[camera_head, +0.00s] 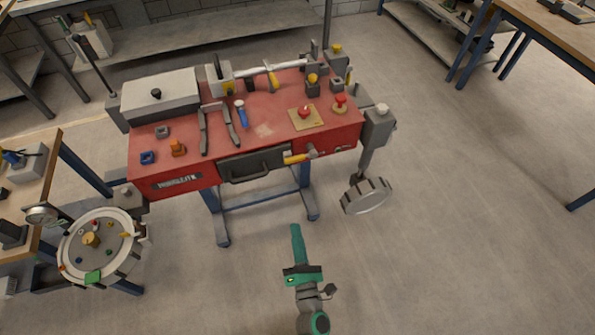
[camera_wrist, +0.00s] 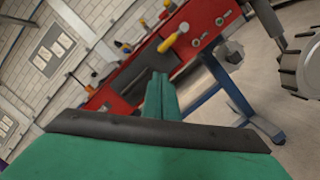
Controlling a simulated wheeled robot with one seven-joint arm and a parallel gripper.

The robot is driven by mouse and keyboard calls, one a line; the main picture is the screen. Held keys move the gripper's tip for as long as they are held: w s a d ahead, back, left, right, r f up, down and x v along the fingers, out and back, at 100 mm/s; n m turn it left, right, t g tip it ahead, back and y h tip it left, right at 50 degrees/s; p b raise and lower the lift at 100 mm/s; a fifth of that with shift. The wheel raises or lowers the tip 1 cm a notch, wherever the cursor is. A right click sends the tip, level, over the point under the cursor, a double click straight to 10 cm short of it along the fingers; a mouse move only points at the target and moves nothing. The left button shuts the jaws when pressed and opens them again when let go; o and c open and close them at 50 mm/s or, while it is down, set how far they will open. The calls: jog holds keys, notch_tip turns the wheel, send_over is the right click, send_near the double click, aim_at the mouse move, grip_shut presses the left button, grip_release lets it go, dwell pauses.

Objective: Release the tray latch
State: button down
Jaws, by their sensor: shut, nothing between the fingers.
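A red bench (camera_head: 270,105) stands ahead of my gripper. A dark tray front with a bar handle (camera_head: 252,168) sits in its front face. Right of it, a yellow lever (camera_head: 297,159) with a grey end (camera_head: 311,151) lies about level along the front; it looks like the tray latch. The yellow lever shows tilted in the wrist view (camera_wrist: 173,38), above and right of the fingertips. My green gripper (camera_head: 296,229) is shut and empty, low in front of the bench and apart from it. Its fingers also show in the wrist view (camera_wrist: 161,82).
A grey wheel (camera_head: 366,196) hangs at the bench's right end. A round white-rimmed dish (camera_head: 70,232) with small coloured parts stands at the lower left. Red buttons, tools and a grey lidded box (camera_head: 160,96) are on the bench top. The floor before the bench is clear.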

aim_at(301, 157)
jog(key=w+d+f+n+y, duration=0.1)
jog(key=w+n, duration=0.5)
jog(key=w+d+f+n+g+y, duration=0.1)
jog(key=w+d+f+n, duration=0.1)
jog(key=w+n, duration=0.4)
jog(key=shift+d+f+g, duration=0.2)
jog(key=shift+d+g, duration=0.1)
jog(key=w+a+r, duration=0.3)
jog(key=w+r, duration=0.1)
jog(key=w, duration=0.6)
jog(key=shift+a+r, duration=0.2)
jog(key=shift+d, duration=0.15)
jog(key=shift+r, duration=0.1)
